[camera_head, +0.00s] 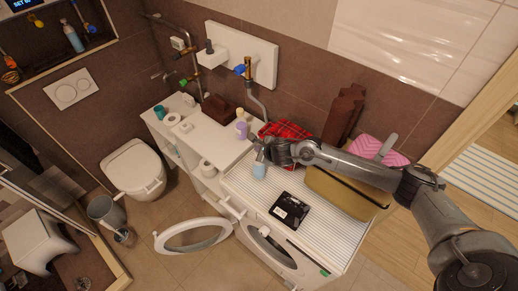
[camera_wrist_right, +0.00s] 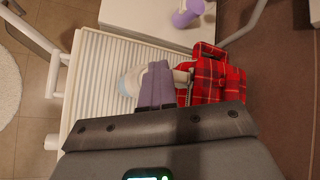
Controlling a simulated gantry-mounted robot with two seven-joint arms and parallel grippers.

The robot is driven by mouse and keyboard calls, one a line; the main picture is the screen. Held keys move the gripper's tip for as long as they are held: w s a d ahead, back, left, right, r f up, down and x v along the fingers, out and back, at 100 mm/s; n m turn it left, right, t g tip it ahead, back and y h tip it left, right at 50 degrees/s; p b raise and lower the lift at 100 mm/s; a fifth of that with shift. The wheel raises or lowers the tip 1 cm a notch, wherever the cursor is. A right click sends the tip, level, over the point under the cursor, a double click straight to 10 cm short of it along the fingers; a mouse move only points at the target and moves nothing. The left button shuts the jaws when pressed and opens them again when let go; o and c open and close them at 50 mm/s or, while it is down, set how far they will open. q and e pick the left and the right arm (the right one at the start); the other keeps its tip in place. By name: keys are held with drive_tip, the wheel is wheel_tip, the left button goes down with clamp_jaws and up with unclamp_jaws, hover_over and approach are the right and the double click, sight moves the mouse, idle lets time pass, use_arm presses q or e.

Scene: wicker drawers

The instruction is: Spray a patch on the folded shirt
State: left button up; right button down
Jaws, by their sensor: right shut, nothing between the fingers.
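In the right wrist view, the plaid shirt (camera_wrist_right: 218,80) is to the right of the fingers. A pale blue and white spray bottle (camera_head: 259,170) stands at the top's left side, directly by my right gripper (camera_head: 265,152). In the wrist view, the bottle (camera_wrist_right: 130,83) is partly hidden behind the fingers of my right gripper (camera_wrist_right: 157,85). These fingers are shut and hold nothing. My left gripper is out of view.
A black flat object (camera_head: 290,210) lies on the washer top (camera_head: 262,196). A tan basket (camera_head: 340,193) with a pink cloth (camera_head: 378,150) stands to the right, beneath my right arm. A purple bottle (camera_head: 241,130) stands on the white cabinet. The washer door (camera_head: 190,248) hangs open.

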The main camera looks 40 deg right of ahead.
drive_tip(key=shift+s+a+f, duration=0.1)
drive_tip(key=shift+s+f, duration=0.35)
drive_tip(key=shift+r, duration=0.1)
drive_tip(key=shift+r+p, duration=0.35)
drive_tip(key=shift+r, duration=0.05)
wheel_tip(320, 180, up, 6)
drive_tip(key=p, duration=0.3)
drive_tip(key=shift+w+f, duration=0.1)
drive_tip(key=shift+f, duration=0.05)
idle(2.1)
